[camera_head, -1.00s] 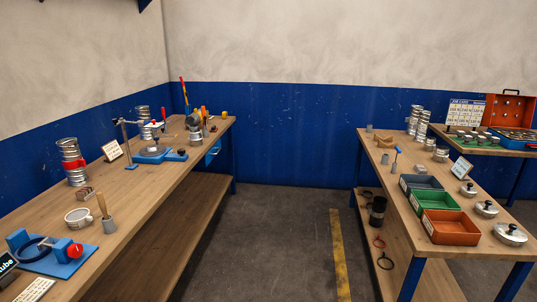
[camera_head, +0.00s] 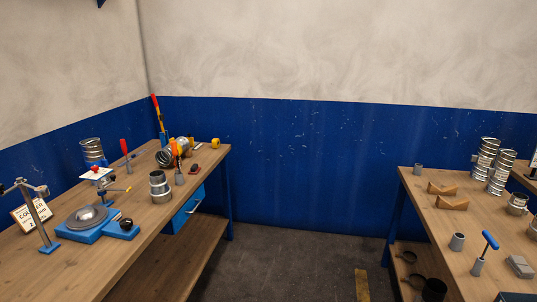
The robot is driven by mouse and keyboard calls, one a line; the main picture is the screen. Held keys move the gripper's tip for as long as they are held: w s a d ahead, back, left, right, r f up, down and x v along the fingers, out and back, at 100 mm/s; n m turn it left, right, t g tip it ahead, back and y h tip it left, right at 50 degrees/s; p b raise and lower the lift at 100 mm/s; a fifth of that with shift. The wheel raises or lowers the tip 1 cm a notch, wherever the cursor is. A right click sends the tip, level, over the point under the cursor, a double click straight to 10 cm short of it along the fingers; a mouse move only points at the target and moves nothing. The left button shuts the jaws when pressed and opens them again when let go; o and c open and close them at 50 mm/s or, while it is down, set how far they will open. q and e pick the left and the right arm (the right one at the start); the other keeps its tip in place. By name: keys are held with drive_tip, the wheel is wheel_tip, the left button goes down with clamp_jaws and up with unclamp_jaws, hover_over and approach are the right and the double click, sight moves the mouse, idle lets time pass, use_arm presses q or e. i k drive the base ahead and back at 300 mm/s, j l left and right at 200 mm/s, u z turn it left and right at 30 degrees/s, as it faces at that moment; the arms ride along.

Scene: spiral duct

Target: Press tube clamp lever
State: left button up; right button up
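A tall upright lever (camera_head: 157,113) with a red top, a yellow lower part and a blue base stands at the far end of the left workbench (camera_head: 90,270). Metal tube pieces (camera_head: 166,157) lie beside its base. I cannot tell for sure which is the tube clamp lever. Neither of my grippers is in view.
A blue fixture with a metal disc (camera_head: 86,217) and a short metal tube (camera_head: 160,186) stand on the left bench. A blue drawer (camera_head: 186,210) hangs under it. The right bench (camera_head: 440,222) holds wooden cradles and tubes.

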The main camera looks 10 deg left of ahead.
sight(160, 116)
drive_tip(key=i+u, duration=0.25)
drive_tip(key=i, duration=0.25)
drive_tip(key=i+u, duration=0.25)
drive_tip(key=i, duration=0.3)
drive_tip(key=i+l+u, duration=0.25)
drive_tip(key=i, duration=0.2)
drive_tip(key=i+l+u, duration=0.25)
drive_tip(key=i, duration=0.25)
drive_tip(key=i+l+u, duration=0.3)
drive_tip(key=i+l+z, duration=0.15)
drive_tip(key=i, duration=0.25)
drive_tip(key=i+l+z, duration=0.15)
drive_tip(key=i+l, duration=0.15)
drive_tip(key=i+l+z, duration=0.15)
drive_tip(key=i, duration=0.3)
